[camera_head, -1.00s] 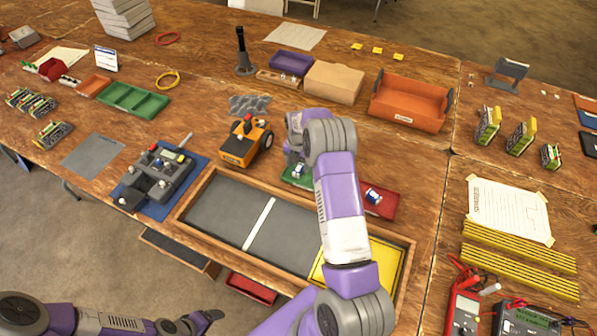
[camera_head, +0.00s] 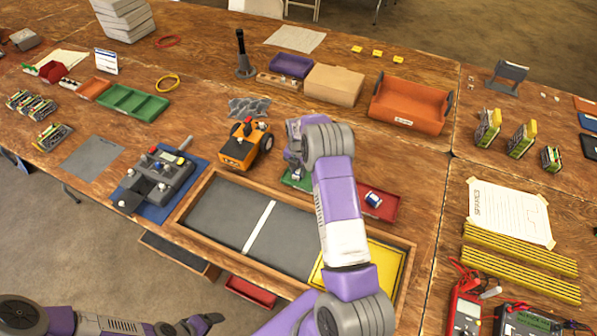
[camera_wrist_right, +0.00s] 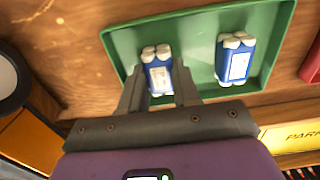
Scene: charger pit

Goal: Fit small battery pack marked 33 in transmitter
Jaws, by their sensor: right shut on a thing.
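Two blue-and-white battery packs lie in a green tray (camera_wrist_right: 190,22) in the right wrist view. My right gripper (camera_wrist_right: 160,90) is shut on the left pack (camera_wrist_right: 158,72). The other pack (camera_wrist_right: 235,57) lies apart on its right. I cannot read the marking 33 on either. In the head view my right gripper (camera_head: 294,165) is at the green tray (camera_head: 290,183), mostly hidden by its arm. The grey transmitter (camera_head: 150,187) lies on a blue mat at the left. My left gripper (camera_head: 203,323) is low at the bottom edge, too small to judge.
A red tray (camera_head: 385,210) with another blue-and-white pack (camera_head: 373,199) is right of my right arm. An orange wheeled vehicle (camera_head: 240,150) stands between the transmitter and the green tray. A wood-framed tray (camera_head: 185,218) with grey and yellow areas lies in front.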

